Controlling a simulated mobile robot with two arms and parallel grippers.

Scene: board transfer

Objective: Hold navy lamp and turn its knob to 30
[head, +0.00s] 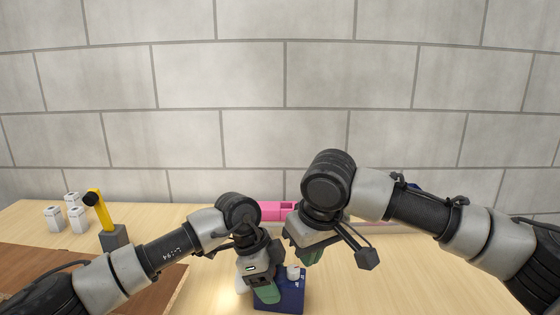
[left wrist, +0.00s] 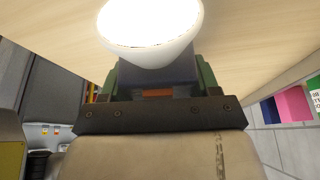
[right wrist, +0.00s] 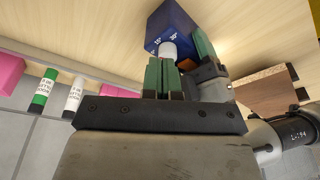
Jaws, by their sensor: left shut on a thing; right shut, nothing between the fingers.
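The navy lamp (head: 293,299) stands on the table at the bottom of the head view, a dark blue block with small white marks and a white knob (head: 293,271). My left gripper (head: 267,293) is shut on the lamp's body; the left wrist view shows the navy body (left wrist: 158,74) between green fingers, with a bright white lamp head (left wrist: 150,28) in front. My right gripper (head: 308,255) is shut and empty above the knob. In the right wrist view its green fingertips (right wrist: 169,64) are right by the white knob (right wrist: 168,51); contact is unclear. The knob's setting is unreadable.
A pink box (head: 273,210) stands at the back behind my arms. A yellow lamp-like thing (head: 104,215) on a dark base and several white containers (head: 76,218) are at the left, beside a brown board (head: 60,270). The table at right is clear.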

